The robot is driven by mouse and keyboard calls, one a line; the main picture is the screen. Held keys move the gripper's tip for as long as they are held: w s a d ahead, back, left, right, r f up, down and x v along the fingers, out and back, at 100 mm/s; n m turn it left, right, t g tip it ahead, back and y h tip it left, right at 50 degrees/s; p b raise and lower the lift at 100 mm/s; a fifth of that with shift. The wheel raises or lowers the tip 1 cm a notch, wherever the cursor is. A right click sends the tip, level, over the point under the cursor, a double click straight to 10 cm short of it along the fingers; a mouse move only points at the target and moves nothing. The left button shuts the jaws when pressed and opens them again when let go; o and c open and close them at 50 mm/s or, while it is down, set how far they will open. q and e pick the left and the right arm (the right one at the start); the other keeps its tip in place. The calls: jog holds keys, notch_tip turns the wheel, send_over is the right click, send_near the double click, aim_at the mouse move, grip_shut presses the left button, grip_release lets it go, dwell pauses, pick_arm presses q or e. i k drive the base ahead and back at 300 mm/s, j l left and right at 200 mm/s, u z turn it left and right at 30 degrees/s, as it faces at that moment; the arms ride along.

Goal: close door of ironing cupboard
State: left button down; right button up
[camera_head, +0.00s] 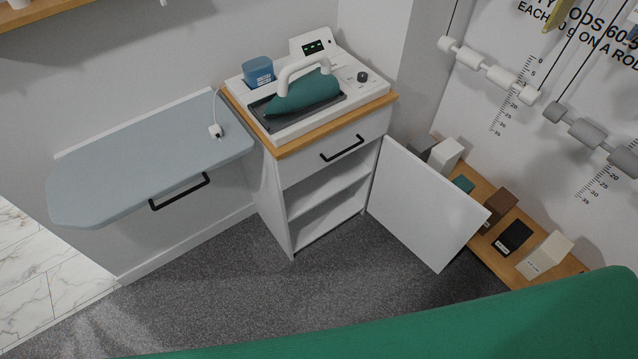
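The ironing cupboard (276,203) is a white cabinet with a wooden top edge, standing against the back wall. Its white door (424,206) stands wide open, swung out to the right from the cupboard's right side. The open front shows shelves (325,187) that look empty. Above them is a closed drawer with a black handle (342,148). No handle shows on the visible face of the door. Neither of my grippers is in view.
A fold-down ironing board (140,160) with a black handle is left of the cupboard. A green iron (303,95) sits on top in a white station. A low wooden shelf (468,252) with several blocks stands close behind the door. Grey carpet (250,275) is clear in front. A green surface (420,325) fills the bottom edge.

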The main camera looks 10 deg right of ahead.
aim_at(435, 218)
jog(key=k+l+z, duration=0.15)
jog(key=k, duration=0.6)
jog(key=i, duration=0.25)
jog(key=i+l+z, duration=0.1)
jog(key=i+z, duration=0.2)
jog(key=i, duration=0.2)
jog(key=i+z, duration=0.3)
jog(key=i, duration=0.2)
